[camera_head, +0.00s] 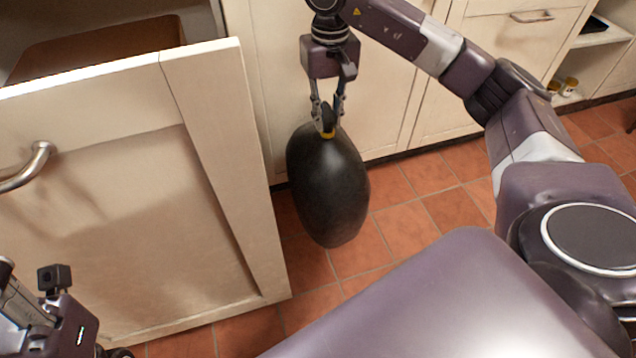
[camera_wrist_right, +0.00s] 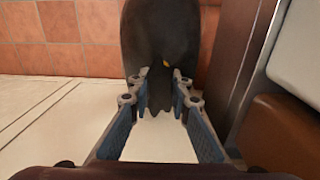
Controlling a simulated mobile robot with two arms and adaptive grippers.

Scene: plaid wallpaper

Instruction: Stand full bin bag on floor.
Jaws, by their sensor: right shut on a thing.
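The full bin bag (camera_head: 328,190) is black and rounded, with a yellow band at its neck. It hangs upright in front of the cabinet doors in the head view. My right gripper (camera_head: 328,115) is above it and shut on its neck. In the right wrist view the bag (camera_wrist_right: 160,40) shows dark between the fingertips of the same gripper (camera_wrist_right: 160,95). The tiled floor (camera_head: 390,235) lies below; whether the bag's bottom touches it I cannot tell. Part of my left gripper's arm shows at the lower left, but its fingers are out of view.
An open cream drawer front (camera_head: 110,200) with a metal handle (camera_head: 28,167) stands left of the bag, with a brown bin (camera_head: 100,50) behind it. Closed cabinets (camera_head: 390,100) are behind the bag. Open shelves (camera_head: 590,70) with small jars are at the far right. Floor tiles to the bag's right are clear.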

